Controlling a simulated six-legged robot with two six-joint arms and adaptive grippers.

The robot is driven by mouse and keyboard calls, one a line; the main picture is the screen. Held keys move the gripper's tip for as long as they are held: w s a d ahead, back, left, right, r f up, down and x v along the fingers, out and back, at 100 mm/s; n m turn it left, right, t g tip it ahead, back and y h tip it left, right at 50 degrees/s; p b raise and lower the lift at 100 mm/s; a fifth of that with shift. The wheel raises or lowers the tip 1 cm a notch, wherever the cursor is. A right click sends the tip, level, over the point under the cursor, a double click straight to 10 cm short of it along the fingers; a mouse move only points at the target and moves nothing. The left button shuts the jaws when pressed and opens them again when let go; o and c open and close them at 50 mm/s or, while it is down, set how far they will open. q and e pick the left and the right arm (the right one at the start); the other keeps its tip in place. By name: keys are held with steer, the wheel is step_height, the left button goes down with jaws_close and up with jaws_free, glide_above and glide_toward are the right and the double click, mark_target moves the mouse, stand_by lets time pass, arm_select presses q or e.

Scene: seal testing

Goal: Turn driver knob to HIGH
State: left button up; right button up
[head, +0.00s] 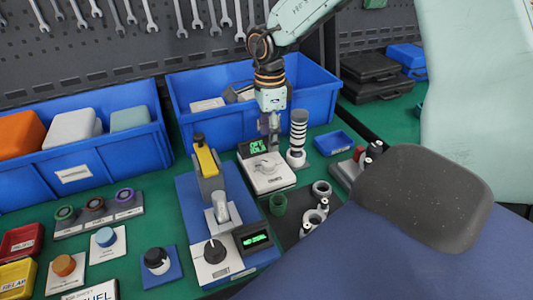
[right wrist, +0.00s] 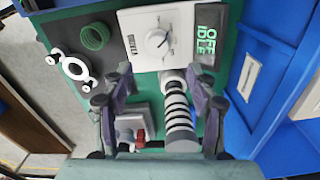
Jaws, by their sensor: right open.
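A white control box (head: 272,176) stands on the green bench mat, with a white dial knob (head: 265,165) on top and a dark display (head: 254,147) reading "OFF IDLE" in green. In the right wrist view the knob (right wrist: 155,38) and the display (right wrist: 208,38) are ahead of the fingers. A black-and-white striped cylinder (head: 298,135) stands beside the box; in the right wrist view it (right wrist: 180,115) shows between the fingers. My right gripper (head: 270,132) is open, above and behind the box, apart from the knob. My left gripper is not in view.
A blue fixture (head: 190,195) with a yellow-topped clamp, a black knob (head: 214,250) and a green display (head: 257,240) is left of the box. Blue bins (head: 180,85) stand behind. A green ring (head: 278,204) and white ringed parts (head: 321,188) lie in front.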

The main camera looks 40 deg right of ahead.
mark_target(268, 162)
steer(key=shift+w+a, duration=0.1)
steer(key=shift+a, duration=0.2)
steer(key=shift+a+f, duration=0.15)
steer(key=shift+a, duration=0.05)
steer(key=f, duration=0.2)
steer(key=s+d+f, duration=0.1)
steer(key=shift+f+b, duration=0.3)
steer(key=shift+b, duration=0.1)
steer(key=f, duration=0.3)
steer(key=shift+w+a+f, duration=0.35)
steer(key=shift+w+a, duration=0.05)
steer(key=shift+s+d+f, duration=0.1)
steer(key=shift+s+d, duration=0.15)
steer(key=shift+d, duration=0.05)
steer(key=shift+w+a, duration=0.2)
steer(key=c, duration=0.5)
steer(key=shift+s+d, duration=0.1)
steer(key=shift+d, duration=0.05)
steer(key=c, duration=0.4)
steer(key=shift+c, duration=1.3)
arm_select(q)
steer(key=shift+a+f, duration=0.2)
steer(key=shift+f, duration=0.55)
